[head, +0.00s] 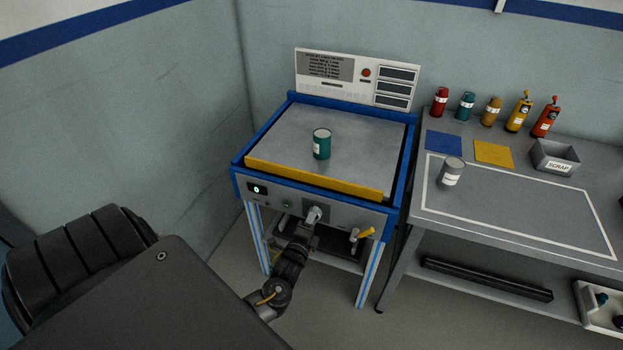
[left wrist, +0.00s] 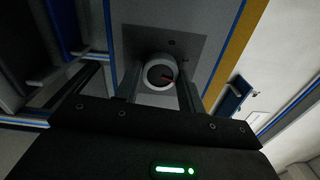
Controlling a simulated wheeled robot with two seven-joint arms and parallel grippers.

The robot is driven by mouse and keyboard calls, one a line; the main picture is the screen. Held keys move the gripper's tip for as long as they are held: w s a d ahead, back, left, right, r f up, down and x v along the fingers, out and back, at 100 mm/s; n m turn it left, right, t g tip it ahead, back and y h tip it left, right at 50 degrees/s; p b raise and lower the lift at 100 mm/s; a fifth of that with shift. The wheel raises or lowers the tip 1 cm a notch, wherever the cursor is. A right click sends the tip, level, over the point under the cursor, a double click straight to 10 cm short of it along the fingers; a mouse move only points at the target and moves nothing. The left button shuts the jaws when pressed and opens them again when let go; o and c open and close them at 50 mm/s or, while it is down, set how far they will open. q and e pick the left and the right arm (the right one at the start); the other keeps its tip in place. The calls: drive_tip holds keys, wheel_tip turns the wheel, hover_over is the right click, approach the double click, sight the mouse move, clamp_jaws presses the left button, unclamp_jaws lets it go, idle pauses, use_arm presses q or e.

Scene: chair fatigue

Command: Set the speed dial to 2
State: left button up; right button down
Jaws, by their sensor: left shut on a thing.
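The speed dial (head: 313,213) is a round light-grey knob on the front panel of the blue-framed machine. In the left wrist view the dial (left wrist: 158,86) shows a dark face with a red pointer line toward the right. My left gripper (head: 311,222) is shut on the dial, with one finger on each side of it. The fingers and arm hide part of the dial in the head view, and I cannot read any numbers around it. My right gripper is not in view.
A teal can (head: 321,145) stands on the machine's top (head: 280,135), behind a yellow front bar (head: 310,179). A yellow-handled lever (head: 364,233) is right of the dial. The right bench (head: 520,225) holds a grey can (head: 452,173), several bottles and a scrap bin (head: 555,158).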

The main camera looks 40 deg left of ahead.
use_arm(q)
drive_tip(key=shift+m+p, duration=0.5)
drive_tip(key=shift+m, duration=0.2)
drive_tip(key=o, duration=1)
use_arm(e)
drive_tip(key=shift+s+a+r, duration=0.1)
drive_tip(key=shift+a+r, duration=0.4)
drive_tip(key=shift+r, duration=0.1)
use_arm(q)
drive_tip(key=v, duration=1)
drive_tip(key=shift+s+d+b, duration=0.15)
drive_tip(key=shift+s+b, duration=0.15)
drive_tip(key=shift+s, duration=0.05)
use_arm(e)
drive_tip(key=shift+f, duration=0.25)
